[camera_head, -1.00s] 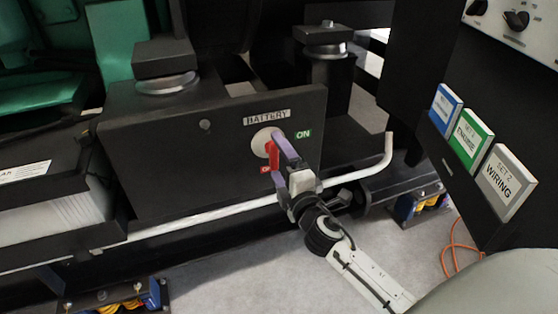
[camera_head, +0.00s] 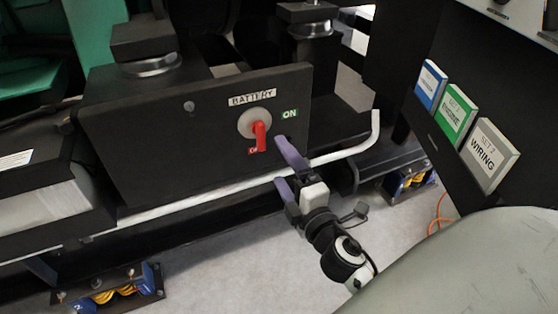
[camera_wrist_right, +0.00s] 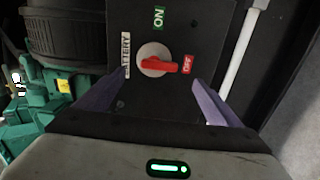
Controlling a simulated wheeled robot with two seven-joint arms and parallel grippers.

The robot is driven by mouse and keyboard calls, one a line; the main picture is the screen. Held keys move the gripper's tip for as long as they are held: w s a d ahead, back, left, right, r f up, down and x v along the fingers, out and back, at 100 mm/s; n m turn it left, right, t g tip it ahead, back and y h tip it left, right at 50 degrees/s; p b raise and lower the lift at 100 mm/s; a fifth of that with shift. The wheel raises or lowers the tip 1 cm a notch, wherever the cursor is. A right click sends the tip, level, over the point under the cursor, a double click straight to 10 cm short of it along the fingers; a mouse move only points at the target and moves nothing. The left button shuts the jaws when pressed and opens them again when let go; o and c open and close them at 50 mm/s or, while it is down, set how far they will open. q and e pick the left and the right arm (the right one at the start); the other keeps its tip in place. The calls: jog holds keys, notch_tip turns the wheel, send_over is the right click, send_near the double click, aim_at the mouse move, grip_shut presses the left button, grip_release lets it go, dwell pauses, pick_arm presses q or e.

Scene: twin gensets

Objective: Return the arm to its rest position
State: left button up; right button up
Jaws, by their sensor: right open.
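My right gripper (camera_head: 286,170) is open and empty, with purple fingers, just below and to the right of the red battery switch handle (camera_head: 259,136) in the head view. The handle sits on a round pale base on the black battery panel (camera_head: 180,150) and points down to the red OFF label. The green ON label (camera_head: 290,114) is at its upper right. In the right wrist view the handle (camera_wrist_right: 159,65) lies ahead between the open fingers (camera_wrist_right: 160,100), apart from both, and points to the OFF label (camera_wrist_right: 188,64). My left gripper is not in view.
A white pipe (camera_head: 230,189) runs below the panel, close to my right gripper. A black cabinet at the right holds blue, green and grey binders, one marked WIRING (camera_head: 489,155). Blue mounts with yellow parts (camera_head: 110,290) stand low. Grey floor is open below.

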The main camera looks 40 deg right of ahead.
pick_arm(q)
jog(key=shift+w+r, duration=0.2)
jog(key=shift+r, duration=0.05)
pick_arm(e)
jog(key=s+a+f+m+g+y, duration=0.8)
jog(key=s+a+f+m, duration=0.5)
jog(key=a+f, duration=0.45)
pick_arm(q)
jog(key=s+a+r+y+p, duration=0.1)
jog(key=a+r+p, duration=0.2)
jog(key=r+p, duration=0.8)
jog(key=p, duration=0.8)
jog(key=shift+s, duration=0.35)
pick_arm(e)
jog(key=s+d+r+g+h, duration=0.1)
jog(key=s+r, duration=0.3)
jog(key=r, duration=0.8)
